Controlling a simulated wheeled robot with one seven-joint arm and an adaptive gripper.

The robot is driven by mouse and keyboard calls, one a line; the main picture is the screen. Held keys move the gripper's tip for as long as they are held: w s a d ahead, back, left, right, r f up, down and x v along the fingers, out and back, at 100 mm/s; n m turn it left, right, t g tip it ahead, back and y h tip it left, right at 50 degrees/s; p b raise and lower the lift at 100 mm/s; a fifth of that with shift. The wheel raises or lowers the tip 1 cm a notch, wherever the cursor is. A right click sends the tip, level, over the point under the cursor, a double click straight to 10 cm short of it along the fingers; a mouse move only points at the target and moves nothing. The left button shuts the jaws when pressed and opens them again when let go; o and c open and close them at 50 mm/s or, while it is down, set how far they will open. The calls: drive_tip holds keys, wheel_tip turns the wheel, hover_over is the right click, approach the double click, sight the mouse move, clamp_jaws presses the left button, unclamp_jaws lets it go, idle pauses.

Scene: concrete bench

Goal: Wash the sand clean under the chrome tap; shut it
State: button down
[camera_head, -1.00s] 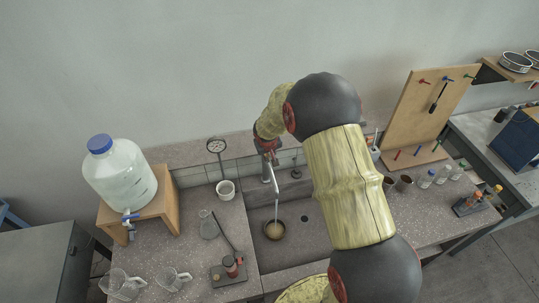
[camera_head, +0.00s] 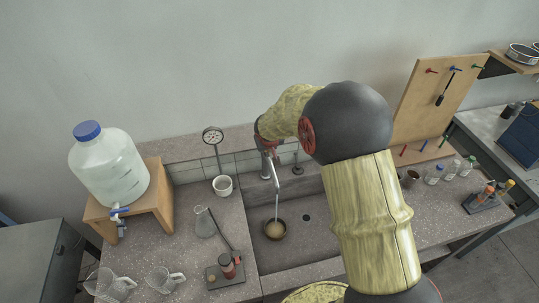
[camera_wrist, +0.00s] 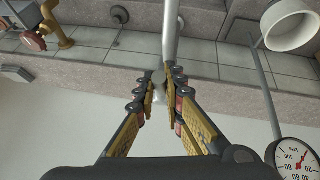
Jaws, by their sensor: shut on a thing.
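The chrome tap (camera_head: 274,176) rises from the back of the sink, and its spout reaches forward. A thin pale stream runs from the spout down to a round bowl (camera_head: 275,229) on the sink floor. The bowl holds something tan, probably the sand; its detail is too small to tell. My gripper (camera_wrist: 160,88) is shut on a small metal part at the tap, probably its handle, mostly hidden between the fingers. The tap's tube (camera_wrist: 171,35) runs up just past the fingertips. In the head view, my arm partly covers the gripper (camera_head: 267,146) at the tap.
A dial gauge on a stem (camera_head: 213,137) and a white cup (camera_head: 222,186) stand left of the tap. A water jug (camera_head: 108,170) sits on a wooden stand. A brass valve with a red knob (camera_wrist: 62,40) shows in the wrist view.

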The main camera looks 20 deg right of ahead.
drive_tip(key=shift+s+f+t+b, duration=0.15)
drive_tip(key=shift+f+t+b, duration=0.85)
drive_tip(key=shift+b, duration=5.55)
drive_tip(key=shift+r+b, duration=0.2)
drive_tip(key=shift+b, duration=0.65)
drive_tip(key=c, duration=1.9)
unclamp_jaws()
drive_tip(key=shift+s+h, duration=0.1)
drive_tip(key=shift+h, duration=0.2)
drive_tip(key=shift+f, duration=0.1)
drive_tip(key=v, duration=1.2)
drive_tip(key=shift+s+f, duration=0.1)
drive_tip(key=shift+s, duration=0.05)
